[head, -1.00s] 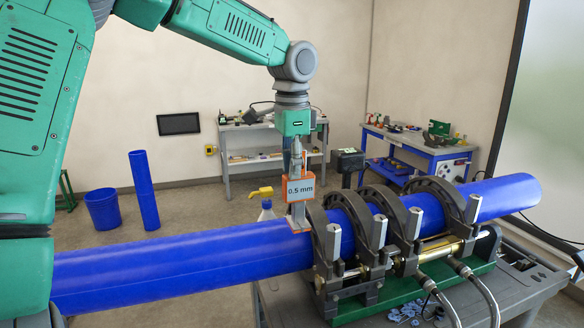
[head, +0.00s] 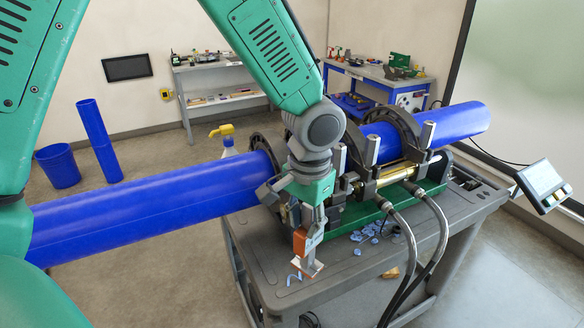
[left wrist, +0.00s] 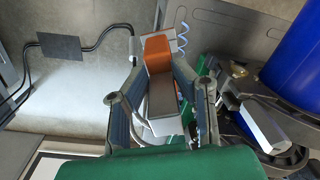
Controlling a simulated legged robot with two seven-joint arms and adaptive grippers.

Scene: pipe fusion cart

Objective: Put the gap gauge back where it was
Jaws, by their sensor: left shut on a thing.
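The gap gauge (head: 301,243) is an orange block with a flat metal foot, held by my left gripper (head: 310,226). It hangs upright, foot down, over the front left part of the grey cart top (head: 258,268), in front of the clamp. I cannot tell whether the foot touches the cart. In the left wrist view the gauge (left wrist: 159,82) sits between the two fingers of my left gripper (left wrist: 164,100), which are shut on it. My left arm hides part of the pipe clamp (head: 392,135). My right gripper is not in view.
The long blue pipe (head: 150,205) runs through the clamp. Blue shavings (head: 368,232) lie on the cart right of the gauge, near two hoses (head: 440,235). A screen (head: 542,185) stands at the cart's right.

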